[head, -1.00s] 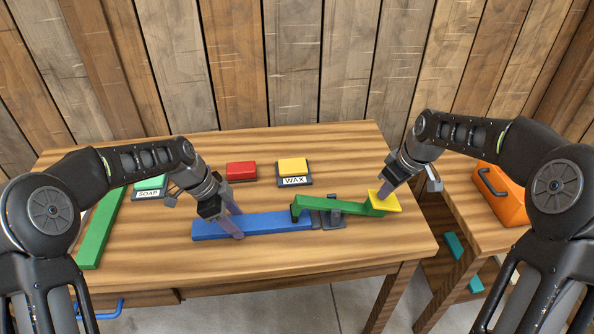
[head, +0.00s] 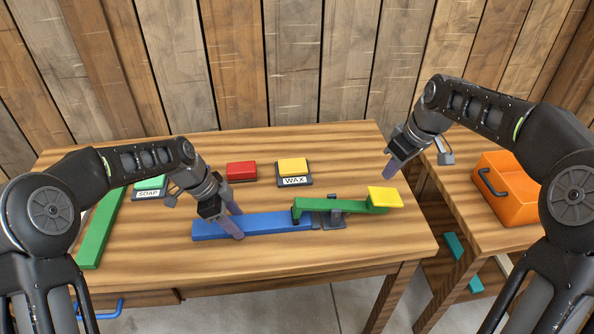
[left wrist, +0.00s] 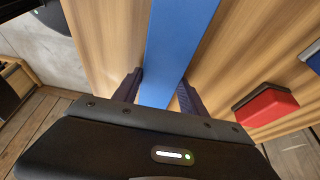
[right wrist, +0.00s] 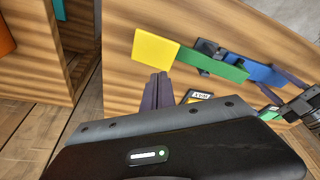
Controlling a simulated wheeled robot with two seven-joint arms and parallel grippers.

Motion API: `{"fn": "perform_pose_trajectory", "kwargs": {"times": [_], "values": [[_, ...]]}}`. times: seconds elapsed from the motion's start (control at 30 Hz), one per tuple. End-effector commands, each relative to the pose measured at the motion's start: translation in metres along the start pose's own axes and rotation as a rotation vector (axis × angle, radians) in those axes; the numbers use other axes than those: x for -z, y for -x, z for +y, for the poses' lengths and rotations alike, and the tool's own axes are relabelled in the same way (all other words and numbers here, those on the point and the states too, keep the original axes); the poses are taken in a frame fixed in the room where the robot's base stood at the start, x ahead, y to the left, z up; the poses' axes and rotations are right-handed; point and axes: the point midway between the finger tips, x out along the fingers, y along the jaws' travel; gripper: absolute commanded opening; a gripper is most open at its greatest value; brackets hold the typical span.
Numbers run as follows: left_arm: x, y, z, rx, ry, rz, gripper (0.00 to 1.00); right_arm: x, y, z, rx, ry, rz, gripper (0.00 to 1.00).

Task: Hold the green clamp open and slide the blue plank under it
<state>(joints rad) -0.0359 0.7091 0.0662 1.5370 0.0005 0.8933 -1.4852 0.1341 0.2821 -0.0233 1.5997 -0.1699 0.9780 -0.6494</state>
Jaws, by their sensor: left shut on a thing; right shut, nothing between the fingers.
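The blue plank (head: 270,223) lies flat on the bench, its right end at the grey base of the green clamp (head: 345,205). The clamp's left end sits over the plank's right part; whether it touches is too small to tell. Its yellow pad (head: 385,196) is raised at the right. My left gripper (head: 238,224) is shut on the plank near its left part; the left wrist view shows the plank (left wrist: 172,50) between the fingers. My right gripper (head: 389,174) is shut and empty, above and apart from the pad, which shows in the right wrist view (right wrist: 155,48).
A red block (head: 241,170), a yellow block on a WAX base (head: 293,168) and a green block on a SOAP base (head: 150,183) stand behind. A long green plank (head: 100,232) lies at the left. An orange case (head: 508,190) stands on the right table.

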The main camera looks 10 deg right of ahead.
Motion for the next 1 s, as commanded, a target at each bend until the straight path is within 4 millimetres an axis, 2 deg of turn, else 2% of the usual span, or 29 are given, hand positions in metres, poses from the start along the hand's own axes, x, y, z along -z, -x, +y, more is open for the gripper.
{"fn": "perform_pose_trajectory", "kwargs": {"times": [0.2, 0.5, 0.53, 0.83, 1.0], "values": [[0.002, 0.000, 0.001, -0.002, -0.003, 0.002, 0.00, 0.004, 0.014, 0.000, -0.001, 0.001, 0.001, 0.00], [0.002, 0.000, 0.001, -0.002, -0.003, 0.003, 0.00, 0.005, 0.016, 0.000, 0.000, 0.001, 0.000, 0.00], [0.002, 0.000, 0.001, -0.002, -0.003, 0.003, 0.51, 0.005, 0.015, 0.000, 0.000, 0.001, 0.000, 0.00], [0.001, 0.000, 0.000, -0.001, -0.001, 0.001, 0.75, 0.004, 0.015, 0.000, 0.000, 0.000, 0.000, 0.00], [0.001, 0.000, 0.000, 0.000, 0.000, 0.001, 0.75, 0.004, 0.015, 0.000, 0.000, 0.000, 0.000, 0.00]]}}
